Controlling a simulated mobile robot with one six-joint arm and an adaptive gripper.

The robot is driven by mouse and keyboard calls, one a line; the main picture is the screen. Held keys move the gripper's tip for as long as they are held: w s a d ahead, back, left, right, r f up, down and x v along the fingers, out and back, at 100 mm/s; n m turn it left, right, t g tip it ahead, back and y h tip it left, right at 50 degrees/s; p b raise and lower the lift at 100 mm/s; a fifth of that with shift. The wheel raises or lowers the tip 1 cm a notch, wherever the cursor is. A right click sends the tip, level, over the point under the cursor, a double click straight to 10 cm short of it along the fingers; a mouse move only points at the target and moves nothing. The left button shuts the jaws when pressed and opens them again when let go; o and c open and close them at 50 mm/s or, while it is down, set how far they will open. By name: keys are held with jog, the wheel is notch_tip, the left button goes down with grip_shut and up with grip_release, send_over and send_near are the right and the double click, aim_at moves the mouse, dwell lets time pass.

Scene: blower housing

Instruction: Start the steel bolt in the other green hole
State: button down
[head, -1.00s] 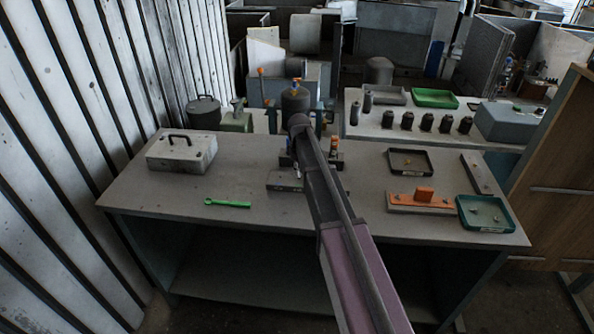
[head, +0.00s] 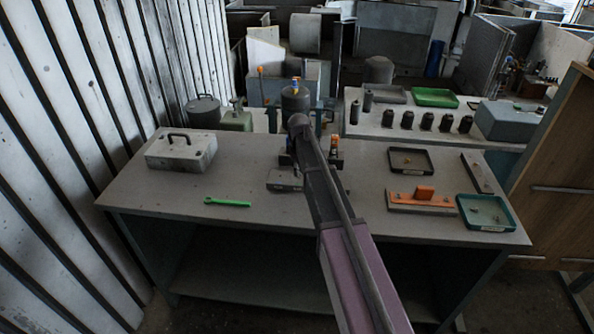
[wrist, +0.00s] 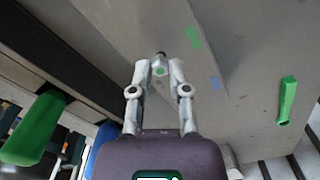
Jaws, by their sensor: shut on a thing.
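In the wrist view my gripper (wrist: 160,68) has its two fingers closed together on a small dark-tipped piece, which appears to be the steel bolt (wrist: 160,56). A small green spot shows between the fingertips; I cannot tell what it belongs to. A green mark (wrist: 193,37) and a blue mark (wrist: 217,83) lie on the grey surface beyond the fingers, to the right; I cannot tell whether either is a hole. In the head view my arm covers the middle of the bench and hides most of the dark blower housing (head: 336,158). The bolt cannot be made out there.
A green spanner (head: 227,203) and grey lidded box (head: 181,152) are on the bench's left. A grey block (head: 283,180) lies near my arm. On the right are a black tray (head: 428,171), an orange fixture (head: 424,194) and a teal tray (head: 462,215) with small parts.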

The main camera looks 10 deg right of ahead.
jog(key=shift+f+b, duration=0.25)
jog(key=shift+b, duration=0.05)
dwell(0.4)
jog(key=c, duration=0.5)
grip_release()
jog(key=o, duration=0.5)
jog(key=shift+c, duration=0.2)
jog(key=shift+s, duration=0.1)
jog(key=shift+r+p, duration=4)
jog(key=shift+p, duration=0.05)
